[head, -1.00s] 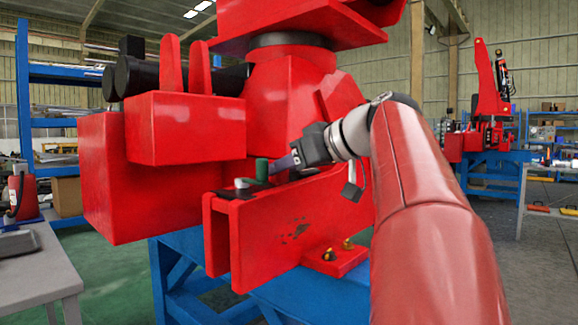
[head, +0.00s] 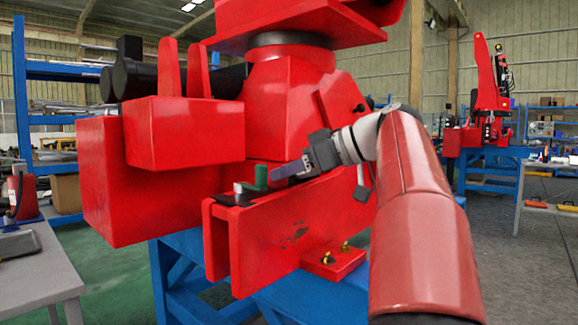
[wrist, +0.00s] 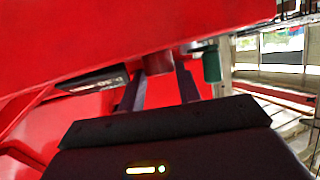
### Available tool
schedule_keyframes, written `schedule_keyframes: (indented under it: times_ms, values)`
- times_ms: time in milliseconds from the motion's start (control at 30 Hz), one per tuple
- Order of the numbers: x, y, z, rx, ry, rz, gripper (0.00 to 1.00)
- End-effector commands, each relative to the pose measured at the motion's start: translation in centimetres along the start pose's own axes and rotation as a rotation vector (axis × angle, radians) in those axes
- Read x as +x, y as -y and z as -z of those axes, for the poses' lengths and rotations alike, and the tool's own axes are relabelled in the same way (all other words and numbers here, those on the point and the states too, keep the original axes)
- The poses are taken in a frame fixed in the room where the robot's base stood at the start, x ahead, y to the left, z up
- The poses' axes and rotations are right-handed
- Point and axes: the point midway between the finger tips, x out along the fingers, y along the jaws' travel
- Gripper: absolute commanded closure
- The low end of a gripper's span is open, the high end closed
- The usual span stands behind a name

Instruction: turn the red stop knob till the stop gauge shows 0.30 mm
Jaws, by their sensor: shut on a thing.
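The red stop knob (wrist: 157,62) shows in the wrist view as a short red cylinder between the two dark fingers of my gripper (wrist: 160,92), which is shut on it. In the head view my gripper (head: 276,173) reaches in from the right above the red beam, and I cannot make out the knob there. A dark gauge (wrist: 88,82) with small pale digits lies left of the fingers in the wrist view. It is seen at a steep slant, and I cannot read its number.
A green handle (head: 261,177) stands upright by the fingertips, on the right in the wrist view (wrist: 211,66). The red beam (head: 285,230) runs below my gripper, and large red machine blocks (head: 185,130) rise behind. A grey table (head: 35,265) stands at left.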

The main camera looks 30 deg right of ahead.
Motion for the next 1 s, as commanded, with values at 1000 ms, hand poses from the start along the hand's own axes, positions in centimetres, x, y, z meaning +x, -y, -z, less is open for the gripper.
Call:
schedule_keyframes:
  times_ms: [1000]
  values:
    - [-7.3,-0.1,0.1,0.001,-0.001,-0.006,0.57]
